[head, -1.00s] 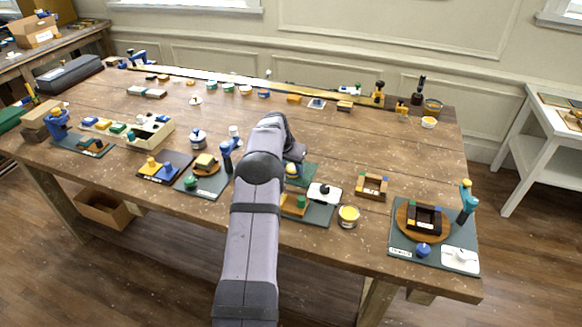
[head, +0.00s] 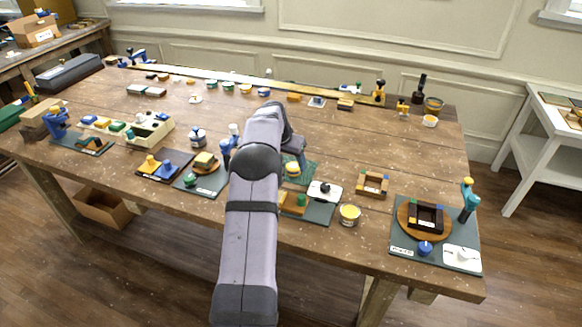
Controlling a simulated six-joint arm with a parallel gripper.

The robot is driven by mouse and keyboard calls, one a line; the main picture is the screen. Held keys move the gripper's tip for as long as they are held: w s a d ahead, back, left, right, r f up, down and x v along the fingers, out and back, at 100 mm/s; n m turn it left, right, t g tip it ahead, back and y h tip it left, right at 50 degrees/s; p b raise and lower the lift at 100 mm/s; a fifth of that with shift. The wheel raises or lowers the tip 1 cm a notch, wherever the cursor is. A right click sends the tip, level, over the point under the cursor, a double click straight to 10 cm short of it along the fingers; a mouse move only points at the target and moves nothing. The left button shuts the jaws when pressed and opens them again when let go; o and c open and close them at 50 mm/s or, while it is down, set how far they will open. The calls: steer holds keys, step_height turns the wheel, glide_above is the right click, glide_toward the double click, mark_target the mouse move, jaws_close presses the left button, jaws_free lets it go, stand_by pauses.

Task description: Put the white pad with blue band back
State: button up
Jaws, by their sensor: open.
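My gripper (head: 291,153) is largely hidden behind my own forearm and wrist, near the middle of the table. It is open, above and just behind a small round yellow-and-white piece (head: 292,169) on a green mat (head: 308,167). I cannot make out the white pad with blue band for certain. The cream tray (head: 150,132) at the left holds several small pads in yellow, white, blue and green. A small white piece (head: 195,99) lies alone farther back. Any blue band on it is too small to tell.
A yellow-topped tin (head: 349,214) and a wooden frame (head: 372,184) stand to the right. A round board (head: 405,222) is at the far right.

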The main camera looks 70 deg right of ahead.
steer(key=b+v, duration=0.2)
steer(key=v, duration=0.7)
steer(key=w+a+f+n+t+y, duration=0.1)
steer(key=w+a+n, duration=0.3)
steer(key=w+a, duration=0.75)
steer(key=w+a+f+n+t+y, duration=0.15)
steer(key=w+a+n, duration=0.45)
steer(key=a, duration=1)
steer(key=w+a+f+n, duration=0.1)
steer(key=a+f+n, duration=0.1)
steer(key=a, duration=1.1)
steer(key=s+a+f+n+g+y, duration=0.1)
steer(key=s+a+f+n, duration=0.2)
steer(key=s+a, duration=0.3)
steer(key=s+a+f+n+g+y, duration=0.1)
steer(key=s+a+n, duration=0.3)
steer(key=a, duration=0.9)
steer(key=s+f, duration=0.1)
steer(key=s, duration=0.1)
steer(key=shift+s+a+f, duration=0.2)
steer(key=shift+s+f, duration=0.2)
